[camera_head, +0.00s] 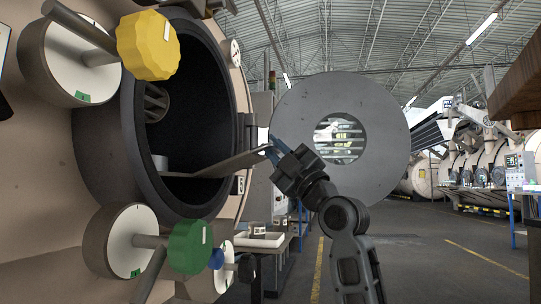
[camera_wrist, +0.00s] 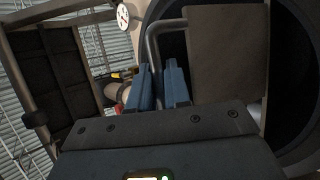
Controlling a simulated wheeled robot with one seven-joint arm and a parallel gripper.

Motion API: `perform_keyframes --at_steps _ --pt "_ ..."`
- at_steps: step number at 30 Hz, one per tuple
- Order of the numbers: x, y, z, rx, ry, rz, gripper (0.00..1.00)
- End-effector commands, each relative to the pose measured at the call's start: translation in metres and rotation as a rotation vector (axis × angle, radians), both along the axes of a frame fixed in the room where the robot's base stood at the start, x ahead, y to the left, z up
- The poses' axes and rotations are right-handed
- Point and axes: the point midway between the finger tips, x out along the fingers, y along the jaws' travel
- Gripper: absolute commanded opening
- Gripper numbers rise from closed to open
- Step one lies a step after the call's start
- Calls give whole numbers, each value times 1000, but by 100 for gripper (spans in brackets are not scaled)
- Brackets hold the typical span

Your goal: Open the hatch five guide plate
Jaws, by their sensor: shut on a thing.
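The round hatch opening (camera_head: 195,110) is at left in the head view, with a dark rim and a dark inside. A flat guide plate (camera_head: 222,166) reaches out of it to the right, nearly level. In the wrist view the plate (camera_wrist: 228,50) is a tan-grey panel with a bent bar handle (camera_wrist: 152,45) along its left side. My gripper (camera_head: 268,150) is at the plate's outer end. In the wrist view the blue fingers of my gripper (camera_wrist: 158,72) are shut on the handle, with its bar running down between them. The grip point itself is partly hidden.
The round hatch door (camera_head: 380,130) stands swung open behind my arm. A yellow knob (camera_head: 148,45) is above left of the opening and a green knob (camera_head: 190,247) is below it. A white tray (camera_head: 258,240) sits below the plate. Floor is clear at right.

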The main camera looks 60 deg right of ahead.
Motion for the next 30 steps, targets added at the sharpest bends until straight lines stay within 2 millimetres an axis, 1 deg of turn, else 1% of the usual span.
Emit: perform_keyframes --at_steps 1,4,18,19,24,26,30 --pt "0 0 -5 0 1 0 0" --pt "-1 -1 -6 0 2 1 0" --pt "-1 -1 -7 0 3 0 0" --pt "-1 -1 -7 0 3 0 18" --pt "-1 -1 -7 0 3 1 34" --pt "-1 -1 -6 0 2 1 38" --pt "-2 -1 -6 0 2 1 38"
